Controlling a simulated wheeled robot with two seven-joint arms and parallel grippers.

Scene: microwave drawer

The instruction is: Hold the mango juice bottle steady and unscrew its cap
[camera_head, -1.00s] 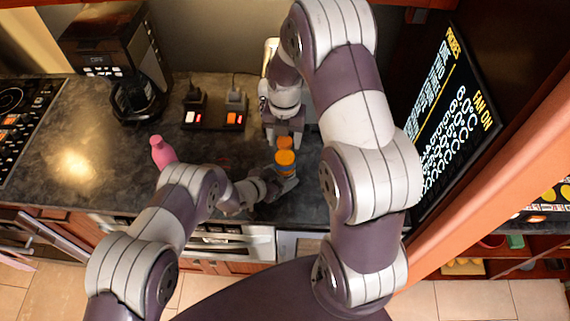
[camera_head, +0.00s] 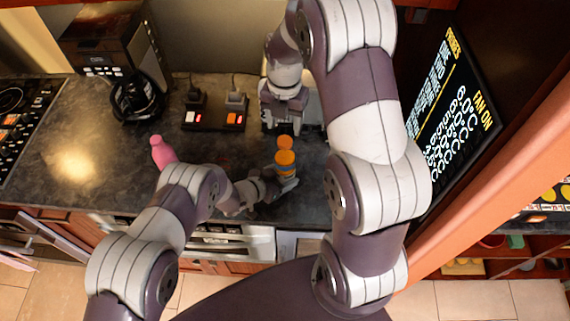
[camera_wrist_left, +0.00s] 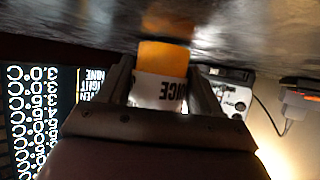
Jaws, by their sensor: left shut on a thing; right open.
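The mango juice bottle (camera_head: 285,170) stands upright on the dark counter, with orange parts and a pale label. Its orange cap (camera_head: 285,143) shows at the top in the head view; whether it is loose cannot be told. My left gripper (camera_head: 283,185) is shut around the bottle's body from the left. In the left wrist view the bottle (camera_wrist_left: 162,75) sits between the two fingers, its orange part and white label showing. My right gripper (camera_head: 284,129) is open, just behind the cap in the head view and apart from it, with nothing seen between its fingers.
Power strips (camera_head: 215,118) lie behind, and a coffee machine (camera_head: 115,60) is at the back left. A dark control panel (camera_head: 452,120) rises on the right.

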